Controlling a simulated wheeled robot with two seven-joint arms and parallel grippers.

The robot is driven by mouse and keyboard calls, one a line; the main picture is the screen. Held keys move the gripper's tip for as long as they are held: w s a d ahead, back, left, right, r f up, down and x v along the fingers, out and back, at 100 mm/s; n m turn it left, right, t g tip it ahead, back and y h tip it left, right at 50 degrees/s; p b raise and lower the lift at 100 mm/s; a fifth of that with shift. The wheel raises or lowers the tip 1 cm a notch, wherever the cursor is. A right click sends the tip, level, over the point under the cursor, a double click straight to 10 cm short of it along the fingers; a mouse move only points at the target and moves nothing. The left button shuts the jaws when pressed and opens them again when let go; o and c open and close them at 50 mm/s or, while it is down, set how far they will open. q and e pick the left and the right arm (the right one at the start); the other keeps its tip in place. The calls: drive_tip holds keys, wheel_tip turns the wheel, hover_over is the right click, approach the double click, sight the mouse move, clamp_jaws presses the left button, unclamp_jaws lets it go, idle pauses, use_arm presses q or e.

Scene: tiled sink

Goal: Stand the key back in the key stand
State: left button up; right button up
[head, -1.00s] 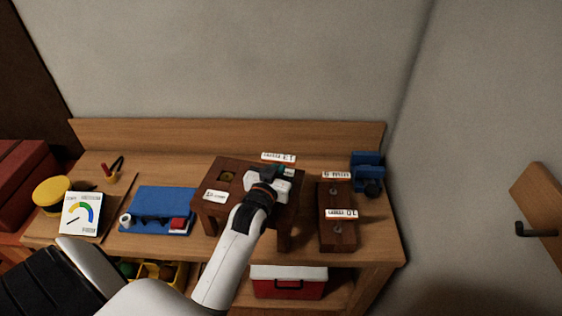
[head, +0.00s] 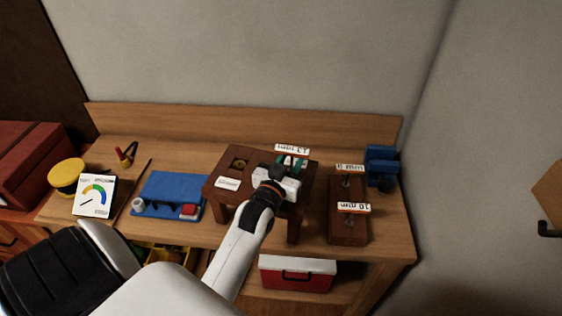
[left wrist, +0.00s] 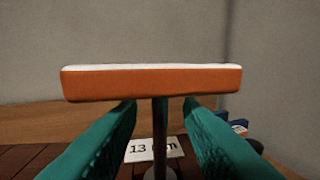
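A T-shaped key with an orange, white-topped bar handle (left wrist: 150,83) stands upright in the left wrist view. Its dark shaft (left wrist: 160,130) runs down between my teal fingers. In the head view its 13 mm handle (head: 292,149) shows above the brown legged stand (head: 222,161). My left gripper (head: 292,162) is at the key, above the stand. Its fingers are apart in the left wrist view (left wrist: 160,115), with a gap on each side of the shaft; the bar partly covers the tips. The shaft's lower end is hard to make out. My right gripper is out of view.
A brown block (head: 349,233) with upright 6 mm and 10 mm keys (head: 353,207) stands to the right, with a blue device (head: 381,165) behind it. A blue tray (head: 170,185) and gauge card (head: 95,196) lie left. A red box (head: 297,275) is below.

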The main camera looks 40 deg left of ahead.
use_arm(q)
drive_tip(key=b+v, duration=0.2)
drive_tip(key=v, duration=0.6)
drive_tip(key=shift+s+f+b, duration=0.1)
drive_tip(key=shift+s+b, duration=0.2)
drive_tip(key=shift+s+d, duration=0.15)
drive_tip(key=shift+s, duration=0.5)
